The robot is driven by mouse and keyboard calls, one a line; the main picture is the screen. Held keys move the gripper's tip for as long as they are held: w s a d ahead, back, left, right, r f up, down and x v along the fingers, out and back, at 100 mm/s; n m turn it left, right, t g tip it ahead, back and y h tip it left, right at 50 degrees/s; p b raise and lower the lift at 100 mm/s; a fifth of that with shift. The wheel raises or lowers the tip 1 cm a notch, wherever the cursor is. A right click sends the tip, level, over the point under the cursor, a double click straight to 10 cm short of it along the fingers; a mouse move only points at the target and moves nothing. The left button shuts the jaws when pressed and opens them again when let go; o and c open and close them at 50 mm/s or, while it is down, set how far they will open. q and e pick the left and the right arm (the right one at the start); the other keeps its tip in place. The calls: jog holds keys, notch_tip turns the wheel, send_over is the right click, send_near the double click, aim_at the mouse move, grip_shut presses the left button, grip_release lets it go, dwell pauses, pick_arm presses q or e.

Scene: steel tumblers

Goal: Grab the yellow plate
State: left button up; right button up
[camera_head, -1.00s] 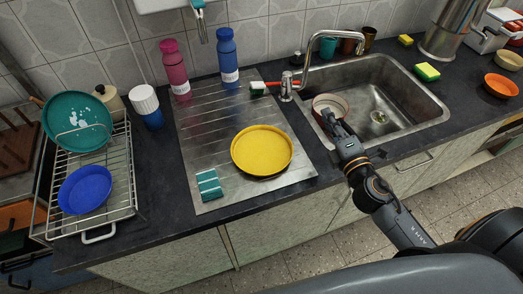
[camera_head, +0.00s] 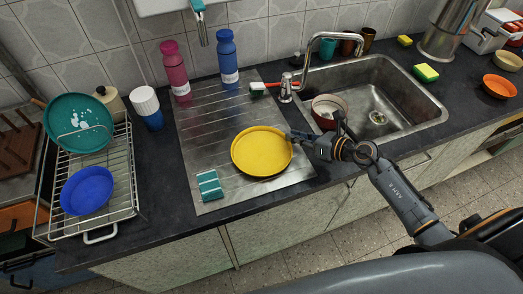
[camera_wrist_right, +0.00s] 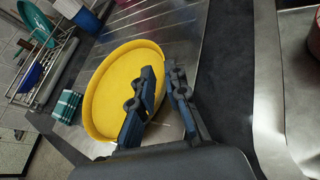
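The yellow plate (camera_head: 262,152) lies on the steel drainboard, left of the sink. My right gripper (camera_head: 300,137) is at the plate's right edge in the head view. In the right wrist view, its two fingers (camera_wrist_right: 162,78) point toward the plate (camera_wrist_right: 104,88). One finger is over the plate's inside and the other is beside its outer rim. A gap shows between the fingers, so the gripper is open around the rim; whether either finger touches it is unclear. My left gripper is not in view.
A dish rack (camera_head: 118,190) with a blue bowl (camera_head: 86,190) and teal pan (camera_head: 78,122) stands left. Bottles (camera_head: 228,56) stand behind. The sink (camera_head: 410,105) with a bowl (camera_head: 329,106) is right.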

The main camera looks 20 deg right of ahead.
jog(key=p+x, duration=0.1)
jog(key=x, duration=0.5)
jog(key=shift+w+a, duration=0.2)
jog(key=shift+w, duration=0.05)
jog(key=shift+r, duration=0.1)
jog(key=shift+s, duration=0.1)
grip_shut()
